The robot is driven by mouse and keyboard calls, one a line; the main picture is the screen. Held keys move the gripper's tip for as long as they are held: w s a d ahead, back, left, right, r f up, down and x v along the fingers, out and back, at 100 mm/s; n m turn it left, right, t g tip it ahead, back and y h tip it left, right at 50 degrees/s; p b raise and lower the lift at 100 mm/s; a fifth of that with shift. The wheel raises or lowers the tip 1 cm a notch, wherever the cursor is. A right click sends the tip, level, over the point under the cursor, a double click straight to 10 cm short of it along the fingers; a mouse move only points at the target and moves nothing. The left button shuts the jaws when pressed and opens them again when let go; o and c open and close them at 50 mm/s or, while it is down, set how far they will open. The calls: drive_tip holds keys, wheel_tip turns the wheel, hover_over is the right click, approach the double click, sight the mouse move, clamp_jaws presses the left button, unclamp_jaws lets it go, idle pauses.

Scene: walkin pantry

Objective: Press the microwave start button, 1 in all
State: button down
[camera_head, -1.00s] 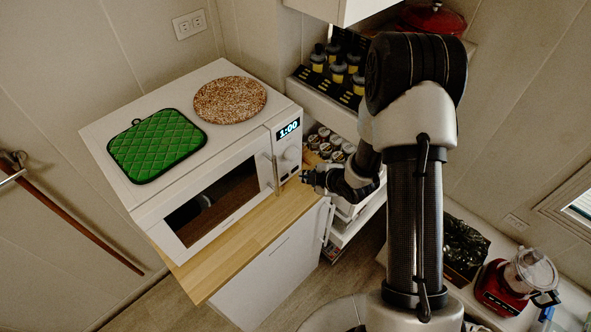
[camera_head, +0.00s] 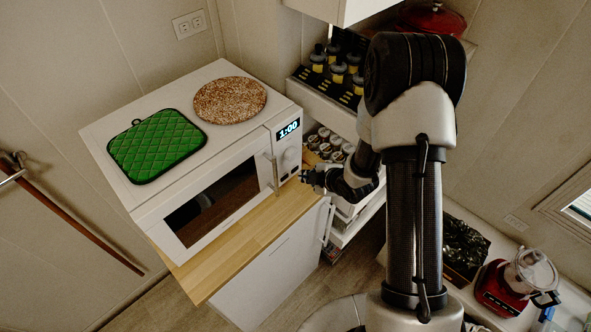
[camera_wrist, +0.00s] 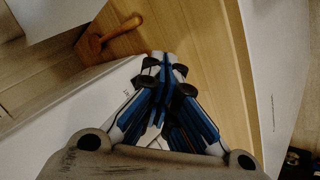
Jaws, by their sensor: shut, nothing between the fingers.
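The white microwave (camera_head: 190,150) stands on a wooden counter. Its door is shut and its display (camera_head: 288,129) reads 1:00. A round dial (camera_head: 290,157) sits below the display on the control panel. The start button is too small to tell apart, low on the panel near my fingertips. My gripper (camera_head: 307,175) is shut and empty, just right of the panel's lower part. I cannot tell whether it touches the panel. In the wrist view, my shut gripper (camera_wrist: 166,62) has its fingertips in front of the wooden counter, with a white surface (camera_wrist: 70,105) at left.
A green quilted pad (camera_head: 157,145) and a round speckled mat (camera_head: 230,100) lie on top of the microwave. The wooden counter (camera_head: 240,245) is bare in front. Shelves with bottles (camera_head: 337,74) and jars stand behind my arm. A red food processor (camera_head: 497,290) is at right.

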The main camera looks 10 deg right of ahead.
drive_tip(key=shift+w, duration=0.1)
idle(0.4)
drive_tip(key=shift+w+a, duration=0.25)
drive_tip(key=shift+w, duration=0.05)
